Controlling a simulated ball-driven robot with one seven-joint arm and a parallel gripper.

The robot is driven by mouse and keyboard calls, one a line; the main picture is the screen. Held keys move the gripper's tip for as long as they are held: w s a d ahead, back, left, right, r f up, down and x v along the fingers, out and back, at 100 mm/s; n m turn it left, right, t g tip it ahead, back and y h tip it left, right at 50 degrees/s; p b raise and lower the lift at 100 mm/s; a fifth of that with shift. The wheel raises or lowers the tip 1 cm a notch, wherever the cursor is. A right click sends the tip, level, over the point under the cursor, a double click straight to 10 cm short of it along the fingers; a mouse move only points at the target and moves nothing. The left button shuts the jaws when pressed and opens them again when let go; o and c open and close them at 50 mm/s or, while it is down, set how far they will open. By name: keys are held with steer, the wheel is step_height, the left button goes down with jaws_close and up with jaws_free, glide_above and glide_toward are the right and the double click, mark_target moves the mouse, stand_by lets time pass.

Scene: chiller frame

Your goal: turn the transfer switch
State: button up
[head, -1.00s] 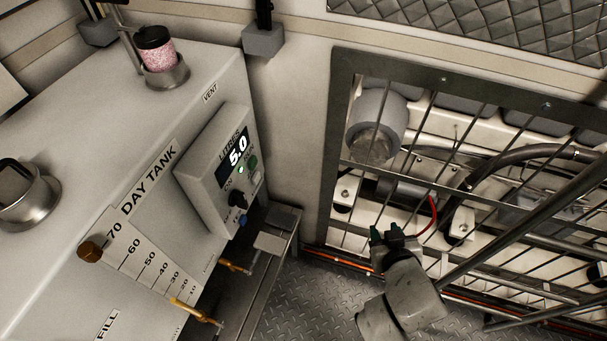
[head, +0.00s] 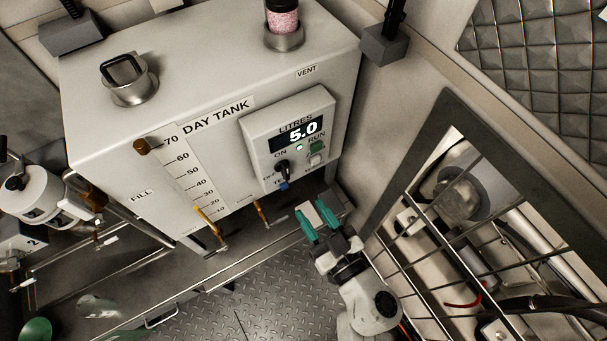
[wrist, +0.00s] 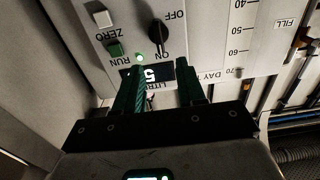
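The transfer switch (head: 282,167) is a black knob marked ON and OFF on the front of the white control box (head: 250,138) on the day tank. In the wrist view the knob (wrist: 158,34) shows upside down, just beyond the fingertips; I cannot tell for certain which mark it points to. My gripper (head: 313,214) is open and empty, with green fingers, below and right of the box in the head view. In the wrist view its fingers (wrist: 160,68) stand apart on either side of the display, not touching the knob.
The display (head: 300,133) reads 5.0 beside a lit green lamp. A green RUN button (head: 317,146) and a white button (head: 316,160) sit right of the knob. Brown-handled valves (head: 207,220) jut out below the tank (head: 110,165). A barred frame (head: 425,150) stands at right.

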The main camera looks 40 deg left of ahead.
mark_target(288, 174)
steer(key=b+x, duration=0.1)
steer(key=x, duration=0.9)
steer(key=shift+w, duration=0.1)
jaws_close()
